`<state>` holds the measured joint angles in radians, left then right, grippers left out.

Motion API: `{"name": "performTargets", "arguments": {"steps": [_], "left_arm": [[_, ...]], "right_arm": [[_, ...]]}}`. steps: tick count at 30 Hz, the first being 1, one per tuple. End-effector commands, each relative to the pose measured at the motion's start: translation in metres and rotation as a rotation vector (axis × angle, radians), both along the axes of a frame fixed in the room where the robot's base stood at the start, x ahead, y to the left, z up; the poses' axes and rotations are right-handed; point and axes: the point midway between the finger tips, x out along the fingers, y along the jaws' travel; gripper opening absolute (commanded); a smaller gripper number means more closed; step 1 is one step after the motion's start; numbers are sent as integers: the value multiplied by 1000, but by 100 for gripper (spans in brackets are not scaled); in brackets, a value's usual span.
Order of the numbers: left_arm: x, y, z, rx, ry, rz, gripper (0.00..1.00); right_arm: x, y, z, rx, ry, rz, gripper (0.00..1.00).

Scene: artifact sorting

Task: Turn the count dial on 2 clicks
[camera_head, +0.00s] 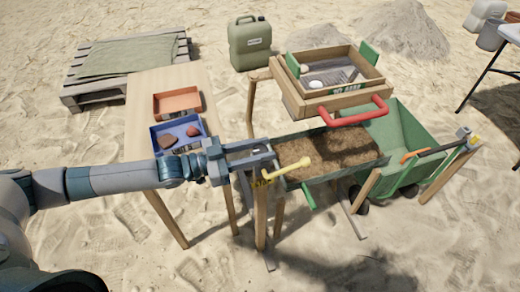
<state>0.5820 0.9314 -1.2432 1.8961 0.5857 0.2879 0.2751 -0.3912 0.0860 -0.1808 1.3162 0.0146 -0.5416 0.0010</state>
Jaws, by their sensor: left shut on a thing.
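My left arm comes in from the left, and its gripper (271,156) is at the near left corner of the soil-filled trough. Its fingers close at a yellow handle (289,168), which sticks out to the right with a rounded end. The handle sits near the top of a wooden post. The fingers partly cover where they meet it. No dial with readable marks can be made out; a small yellow part (474,140) also shows on the post at the far right. My right gripper is not in view.
A wooden sieve box (290,96) with a red handle (353,112) stands above the trough (335,172). A green cart (405,135) is to the right. A wooden table (140,105) holds an orange tray (177,103) and a blue tray (202,127) with dark pieces.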

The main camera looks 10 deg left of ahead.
Motion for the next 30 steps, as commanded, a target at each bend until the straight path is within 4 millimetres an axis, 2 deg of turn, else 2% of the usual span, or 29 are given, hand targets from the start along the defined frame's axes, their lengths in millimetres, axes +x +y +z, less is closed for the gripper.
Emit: {"name": "performTargets", "arguments": {"steps": [1,2,3,4,20,26,30], "left_arm": [[0,-1,1,-2,-1,-1,10],[0,-1,1,-3,-1,-1,37],[0,-1,1,-3,-1,-1,46],[0,-1,1,-3,-1,-1,51],[-1,2,0,-1,0,1,51],[-8,14,-1,1,-1,1,51],[-17,31,-2,2,0,2,51]], "right_arm": [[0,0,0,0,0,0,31],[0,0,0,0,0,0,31],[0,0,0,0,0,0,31],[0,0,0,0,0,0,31],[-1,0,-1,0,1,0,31],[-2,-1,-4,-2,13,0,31],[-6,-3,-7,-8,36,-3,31]]}}
